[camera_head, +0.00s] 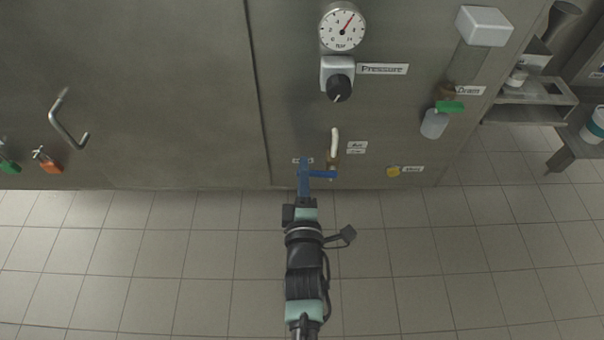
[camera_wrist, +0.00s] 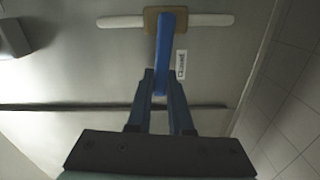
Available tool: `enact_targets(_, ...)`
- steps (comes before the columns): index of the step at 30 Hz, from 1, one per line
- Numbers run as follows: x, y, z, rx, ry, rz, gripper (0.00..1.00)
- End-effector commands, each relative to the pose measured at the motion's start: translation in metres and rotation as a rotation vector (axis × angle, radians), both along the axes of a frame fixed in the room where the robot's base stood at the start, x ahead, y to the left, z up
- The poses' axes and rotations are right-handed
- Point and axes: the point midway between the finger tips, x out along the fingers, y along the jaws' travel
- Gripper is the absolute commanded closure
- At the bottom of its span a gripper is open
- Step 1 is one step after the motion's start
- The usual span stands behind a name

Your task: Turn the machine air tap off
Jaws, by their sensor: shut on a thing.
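The air tap has a brass body (camera_head: 333,158) on the lower front of the steel machine, with a white pipe (camera_head: 335,136) rising from it. Its blue lever (camera_head: 322,174) points left, crosswise to the pipe. In the wrist view the lever (camera_wrist: 170,40) stands across the white pipe (camera_wrist: 212,19), beside a small label reading "Closed" (camera_wrist: 181,63). My gripper (camera_head: 304,170) has its blue fingers on the lever's free end. In the wrist view the fingers (camera_wrist: 161,80) lie on either side of the lever tip, shut on it.
A gauge (camera_head: 342,28) and a black Pressure knob (camera_head: 340,88) sit above the tap. A Drain tap with a green handle (camera_head: 450,106) and a yellow fitting (camera_head: 393,171) are to the right. A bent door handle (camera_head: 68,122) is far left. The tiled floor below is clear.

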Motion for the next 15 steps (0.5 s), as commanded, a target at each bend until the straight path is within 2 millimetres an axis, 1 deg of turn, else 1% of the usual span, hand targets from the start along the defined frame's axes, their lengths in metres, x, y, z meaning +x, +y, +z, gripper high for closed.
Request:
enact_targets(1, -0.0008, 0.0001, -0.0067, -0.024, 0.003, 0.0, 1.0)
enact_targets(6, -0.0008, -0.0003, -0.0094, -0.09, 0.004, 0.0, 1.0)
enact_targets(15, -0.0007, -0.0013, -0.01, -0.131, 0.004, -0.001, 1.0)
